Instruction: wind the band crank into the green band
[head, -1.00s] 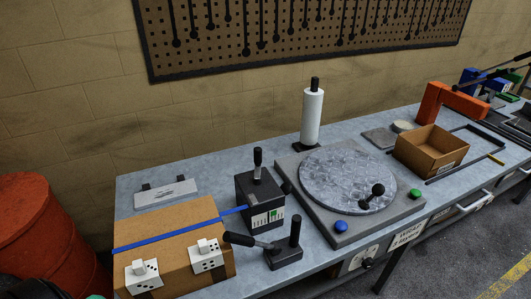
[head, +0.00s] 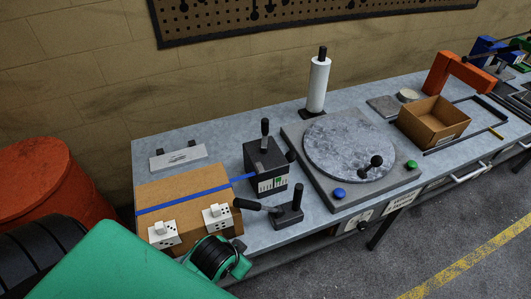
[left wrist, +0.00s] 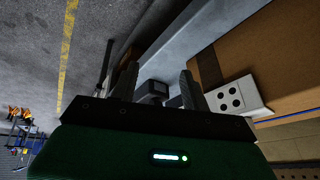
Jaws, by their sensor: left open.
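A black box (head: 265,168) stands right of a cardboard carton (head: 187,195); a blue band (head: 170,202) runs over the carton to it. An upright black handle (head: 265,128), apparently the band crank, stands on its top. Its front has a white scale with a small green zone (head: 277,182); the pointer is too small to read. My left arm, green and black, comes in at the lower left in the head view, in front of the carton. My left gripper (left wrist: 158,85) is open in the left wrist view, fingers apart below the carton's corner. My right gripper is not in view.
White dotted blocks (head: 163,234) sit on the carton's front edge. A two-handled black lever unit (head: 276,214) stands at the bench front. A round grey plate (head: 350,148), white roll (head: 318,85) and open box (head: 432,124) lie to the right. A red drum (head: 35,180) stands left.

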